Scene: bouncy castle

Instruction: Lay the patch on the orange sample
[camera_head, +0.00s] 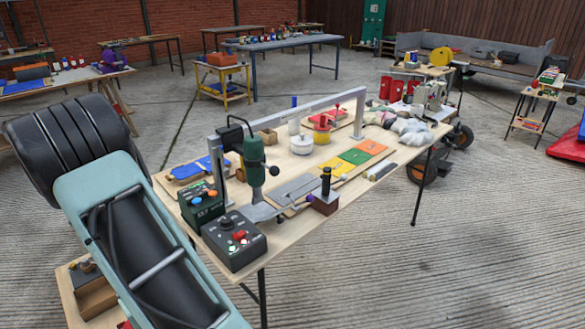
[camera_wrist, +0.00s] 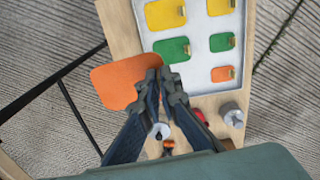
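An orange patch (camera_wrist: 122,82), flat with rounded corners, is pinched at its right edge by my gripper (camera_wrist: 168,73) in the wrist view. The fingers are closed together on it, and the patch sticks out to the left, past a wooden table edge. In the head view the orange sample (camera_head: 371,147) lies flat on the workbench, at the far end of a row with a green sample (camera_head: 354,156) and a yellow sample (camera_head: 335,165). My gripper is out of the head view, where only my arm shows at left.
In the wrist view a pale tray (camera_wrist: 201,62) holds yellow, green and orange patches with small tabs. A grey metal cylinder (camera_wrist: 232,115) stands below it.

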